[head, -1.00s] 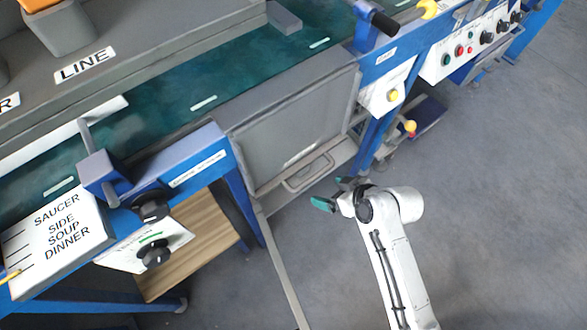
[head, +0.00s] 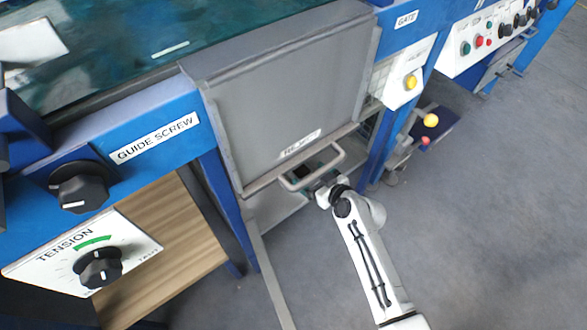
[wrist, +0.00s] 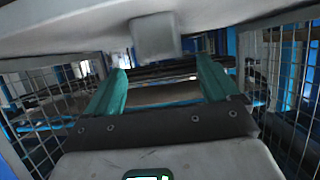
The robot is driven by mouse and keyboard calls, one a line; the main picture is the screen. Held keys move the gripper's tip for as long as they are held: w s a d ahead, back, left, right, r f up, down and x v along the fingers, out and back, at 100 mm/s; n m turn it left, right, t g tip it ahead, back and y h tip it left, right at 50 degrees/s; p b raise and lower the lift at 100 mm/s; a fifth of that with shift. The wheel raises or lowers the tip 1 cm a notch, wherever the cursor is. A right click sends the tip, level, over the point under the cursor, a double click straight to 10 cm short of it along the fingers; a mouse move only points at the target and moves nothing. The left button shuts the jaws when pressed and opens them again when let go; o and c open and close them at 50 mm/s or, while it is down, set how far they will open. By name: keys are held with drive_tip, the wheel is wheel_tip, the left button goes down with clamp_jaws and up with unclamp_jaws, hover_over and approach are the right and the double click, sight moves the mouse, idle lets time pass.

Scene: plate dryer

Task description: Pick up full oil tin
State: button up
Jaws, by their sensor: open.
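I cannot make out an oil tin in either view. My gripper shows in the wrist view (wrist: 161,84) with its two teal fingers wide apart and nothing seen between them. In the head view my white arm reaches to the grey machine door (head: 285,95), just below its handle (head: 312,167). The fingertips there are hidden or too small to tell. A dark shape shows in the opening under the handle, too unclear to name.
Wire mesh panels stand on the left (wrist: 40,110) and right (wrist: 290,80) in the wrist view, with a pale surface overhead. A blue leg (head: 228,205) stands left of the opening.

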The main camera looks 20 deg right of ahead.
sight(300, 169)
drive_tip(key=b+x, duration=0.1)
drive_tip(key=x, duration=0.1)
drive_tip(key=b+x, duration=0.1)
drive_tip(key=x, duration=0.2)
drive_tip(key=shift+w+a+f, duration=0.1)
drive_tip(key=shift+w+f, duration=0.05)
drive_tip(key=shift+f, duration=0.35)
drive_tip(key=shift+w+a+b, duration=0.1)
drive_tip(key=shift+w+b, duration=0.15)
drive_tip(key=shift+b, duration=0.05)
drive_tip(key=c, duration=1.2)
drive_tip(key=shift+c, duration=0.6)
drive_tip(key=shift+r, duration=0.1)
